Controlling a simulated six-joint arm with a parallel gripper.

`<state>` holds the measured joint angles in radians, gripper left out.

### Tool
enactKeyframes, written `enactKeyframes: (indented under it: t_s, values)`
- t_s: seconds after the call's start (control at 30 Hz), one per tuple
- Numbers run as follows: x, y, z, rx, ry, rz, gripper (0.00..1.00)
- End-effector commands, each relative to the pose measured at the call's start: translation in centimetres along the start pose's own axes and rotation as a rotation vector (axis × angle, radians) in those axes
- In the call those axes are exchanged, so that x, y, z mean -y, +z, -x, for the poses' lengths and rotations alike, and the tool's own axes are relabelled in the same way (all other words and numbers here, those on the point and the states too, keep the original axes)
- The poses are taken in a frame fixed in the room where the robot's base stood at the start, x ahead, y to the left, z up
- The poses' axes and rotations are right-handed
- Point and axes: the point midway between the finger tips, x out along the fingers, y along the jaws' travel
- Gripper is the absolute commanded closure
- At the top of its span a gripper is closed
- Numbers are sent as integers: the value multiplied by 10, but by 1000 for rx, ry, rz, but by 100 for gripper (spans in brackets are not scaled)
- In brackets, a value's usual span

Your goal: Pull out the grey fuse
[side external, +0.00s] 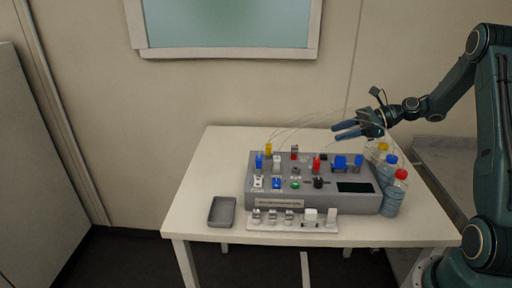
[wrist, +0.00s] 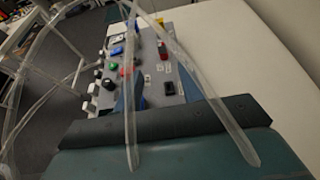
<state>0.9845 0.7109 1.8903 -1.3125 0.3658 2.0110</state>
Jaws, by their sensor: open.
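The grey control box (side external: 258,200) stands on the white table with coloured parts on its top. A light grey upright block (side external: 276,162) stands on its left half, between a blue block (side external: 259,162) and a dark-and-red part (side external: 294,153); it looks like the grey fuse, though it is small. My gripper (side external: 338,131) is open and empty, above and behind the right half of the box, with its blue fingers pointing left. It touches nothing on the box. The wrist view shows the box top (wrist: 150,66) beyond my gripper; I cannot pick out the grey fuse there.
Bottles with red, blue and yellow caps (side external: 392,195) stand at the box's right end. Clear tubes (wrist: 190,65) cross in front of the wrist camera. A grey tray (side external: 222,211) lies left of the box, and a white strip with connectors (side external: 292,224) lies in front.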

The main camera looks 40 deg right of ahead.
Motion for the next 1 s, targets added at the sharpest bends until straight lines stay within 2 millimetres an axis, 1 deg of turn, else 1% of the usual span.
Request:
enactKeyframes:
  t_s: [0.27,0.47,0.67,1.0]
  values:
    - [1,-1,0,8,-1,-14,59]
    - [1,-1,-9,7,0,-14,59]
    - [0,-1,-29,7,2,-12,59]
    - [0,-1,-76,6,2,-11,59]
